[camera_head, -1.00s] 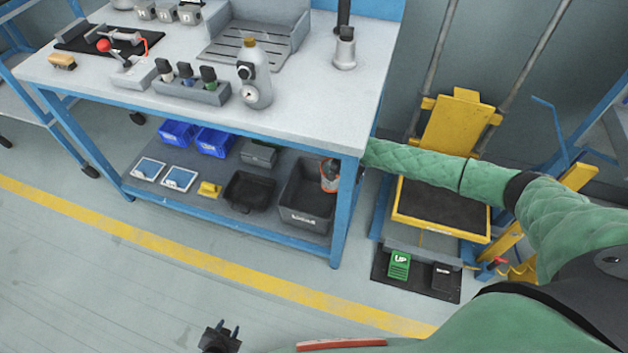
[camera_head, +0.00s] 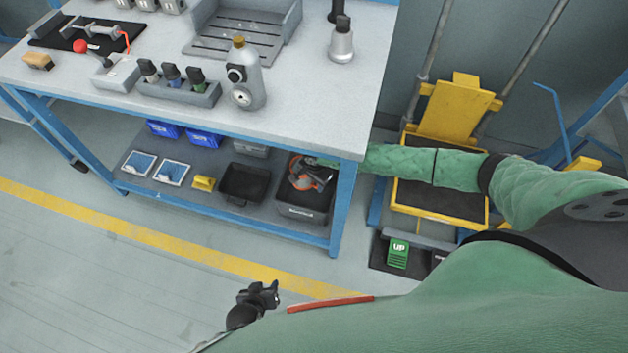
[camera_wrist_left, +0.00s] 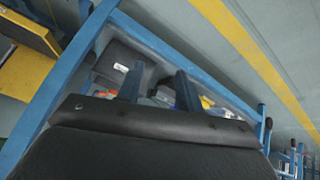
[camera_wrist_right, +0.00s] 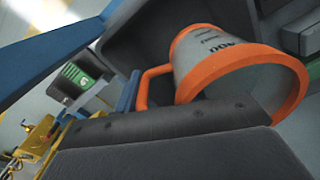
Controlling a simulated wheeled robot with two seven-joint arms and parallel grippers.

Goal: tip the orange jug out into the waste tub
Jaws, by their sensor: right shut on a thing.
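The orange jug (camera_head: 299,180) has a grey body with dark lettering, an orange rim and an orange handle. It is tilted over the dark grey waste tub (camera_head: 302,212) on the bench's lower shelf. The tub's dark wall (camera_wrist_right: 138,45) shows behind the jug. My left gripper (camera_head: 264,292) is open and empty, in front of the bench above the floor.
My right arm reaches in past the blue bench leg (camera_head: 345,200), under the tabletop. A black tray (camera_head: 243,184), a yellow item (camera_head: 204,183) and blue bins (camera_head: 204,139) share the shelf. A yellow lift (camera_head: 455,110) and green pedal (camera_head: 398,254) are at right.

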